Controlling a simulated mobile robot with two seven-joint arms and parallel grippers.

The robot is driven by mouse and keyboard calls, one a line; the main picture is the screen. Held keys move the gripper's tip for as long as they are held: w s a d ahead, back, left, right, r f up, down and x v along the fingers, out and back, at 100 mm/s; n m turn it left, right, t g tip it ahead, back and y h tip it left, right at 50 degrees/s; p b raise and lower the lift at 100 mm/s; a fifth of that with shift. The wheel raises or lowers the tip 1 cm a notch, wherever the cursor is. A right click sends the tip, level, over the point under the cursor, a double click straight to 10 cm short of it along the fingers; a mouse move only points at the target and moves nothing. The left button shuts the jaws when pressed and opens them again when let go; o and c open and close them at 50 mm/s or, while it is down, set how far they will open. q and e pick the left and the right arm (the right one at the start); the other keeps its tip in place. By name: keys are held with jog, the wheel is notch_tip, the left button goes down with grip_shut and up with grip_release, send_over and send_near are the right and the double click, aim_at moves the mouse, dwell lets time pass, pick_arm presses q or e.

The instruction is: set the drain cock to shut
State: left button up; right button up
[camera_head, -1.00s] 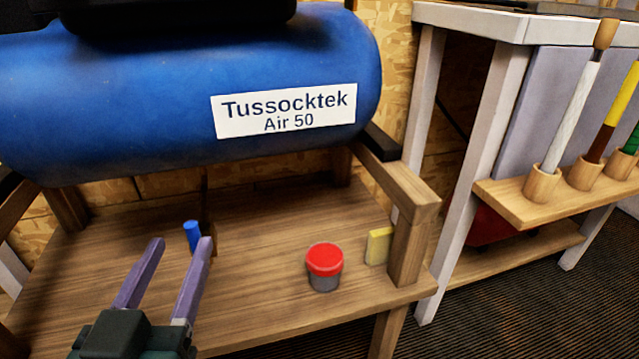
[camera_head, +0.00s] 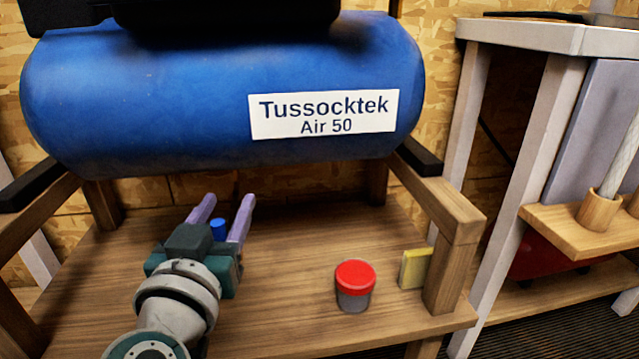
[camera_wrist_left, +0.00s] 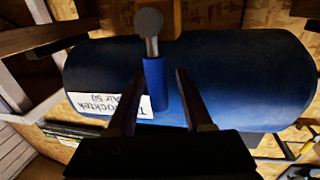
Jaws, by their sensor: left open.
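The drain cock's blue lever (camera_head: 218,229) shows below the blue air tank (camera_head: 220,100), partly hidden by my left gripper. In the left wrist view the blue lever (camera_wrist_left: 155,85) extends from a metal stem with a round grey end (camera_wrist_left: 148,22). My left gripper (camera_head: 228,200) is open, with its two purple fingers on either side of the lever. The wrist view also shows the lever between the fingers, with a gap on each side. I cannot tell from the lever alone whether the cock is open or shut. My right gripper is out of view.
A red-lidded jar (camera_head: 355,285) and a yellow block (camera_head: 414,268) stand on the wooden shelf (camera_head: 290,250) to the right. A white bench (camera_head: 530,36) stands at the right. The shelf's middle is clear.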

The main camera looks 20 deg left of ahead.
pick_arm(q)
grip_shut()
dwell(0.3)
dwell(1.1)
